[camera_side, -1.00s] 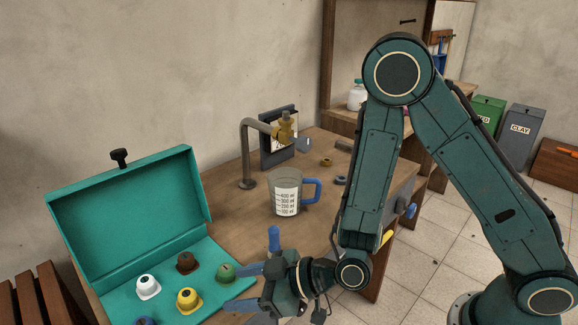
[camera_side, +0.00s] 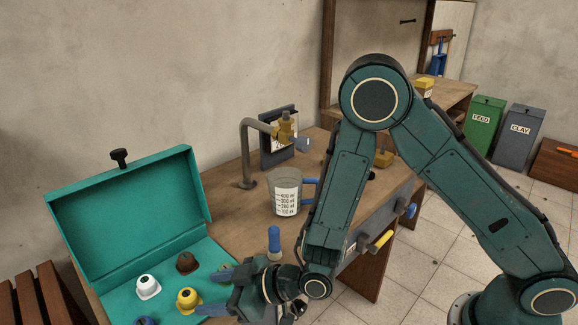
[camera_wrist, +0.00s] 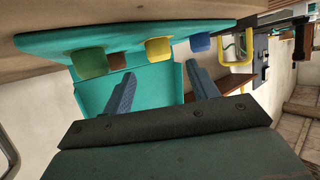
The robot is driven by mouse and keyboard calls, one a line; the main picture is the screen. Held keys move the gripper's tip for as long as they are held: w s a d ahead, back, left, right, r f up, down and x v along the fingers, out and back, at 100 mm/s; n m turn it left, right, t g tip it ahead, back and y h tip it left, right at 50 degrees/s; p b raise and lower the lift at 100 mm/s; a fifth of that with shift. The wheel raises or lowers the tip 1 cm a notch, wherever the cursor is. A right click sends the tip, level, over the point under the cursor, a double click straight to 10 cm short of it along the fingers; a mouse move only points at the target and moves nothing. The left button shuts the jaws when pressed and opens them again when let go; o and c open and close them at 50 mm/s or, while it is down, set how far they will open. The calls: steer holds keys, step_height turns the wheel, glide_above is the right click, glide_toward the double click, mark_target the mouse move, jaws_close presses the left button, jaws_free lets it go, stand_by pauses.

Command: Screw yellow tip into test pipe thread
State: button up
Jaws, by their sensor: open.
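The yellow tip (camera_side: 188,300) stands in the open teal case (camera_side: 128,212) at the front left of the bench. It also shows in the wrist view (camera_wrist: 158,48), between and beyond my fingertips. My gripper (camera_side: 216,291) is open and empty, its fingers reaching over the case's right side toward the yellow tip; in the wrist view its fingers (camera_wrist: 160,74) are spread apart. The bent grey test pipe (camera_side: 246,155) rises from the bench, with a brass fitting (camera_side: 285,130) at its upper end. I cannot make out the pipe's thread.
White (camera_side: 148,287), brown (camera_side: 187,262) and blue (camera_side: 145,321) tips are also in the case. The green tip (camera_wrist: 90,62) shows in the wrist view. A blue-handled tool (camera_side: 274,240) stands near my gripper. A measuring jug (camera_side: 285,192) is behind it.

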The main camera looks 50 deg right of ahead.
mark_target(192, 294)
steer(key=shift+x, duration=1.25)
steer(key=shift+f, duration=0.1)
steer(key=shift+x, duration=2.6)
steer(key=c, duration=1)
